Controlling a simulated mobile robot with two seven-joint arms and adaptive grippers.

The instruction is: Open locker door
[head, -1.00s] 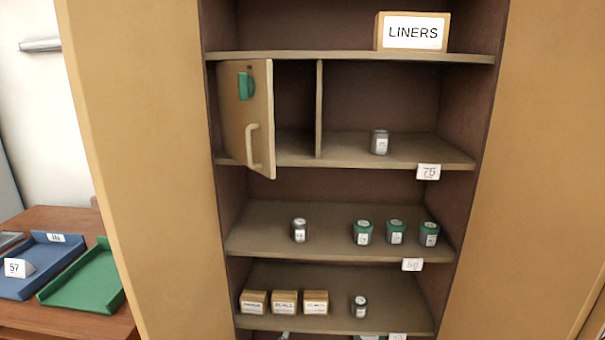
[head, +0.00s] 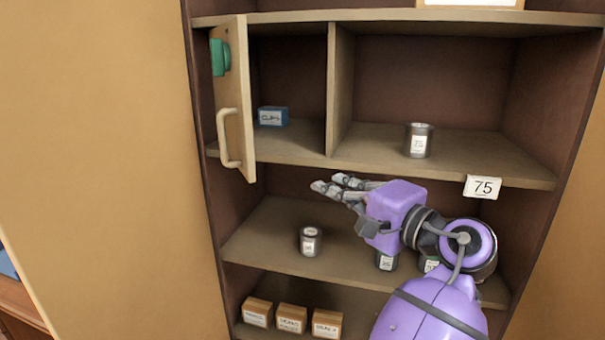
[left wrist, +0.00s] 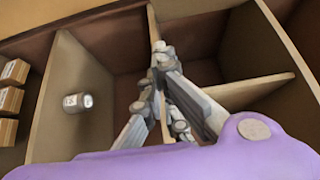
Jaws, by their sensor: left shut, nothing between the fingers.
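The locker door (head: 233,100) is a tan panel at the left of the upper compartment shelf. It stands swung outward, its compartment open to view. It has a pale bar handle (head: 226,138) and a green latch piece (head: 220,57). A blue labelled box (head: 272,116) sits inside the compartment. My left gripper (head: 330,184) is shut and empty, pointing left, in front of the shelves to the right of the handle and apart from it. In the left wrist view its fingers show among the shelf boards. My right gripper is out of view.
A metal can (head: 418,140) stands on the upper shelf right of the divider (head: 340,90). Another can (head: 310,241) is on the shelf below, with more partly behind my arm. Cardboard boxes (head: 291,318) line the lower shelf. A tall tan panel (head: 100,150) stands at the left.

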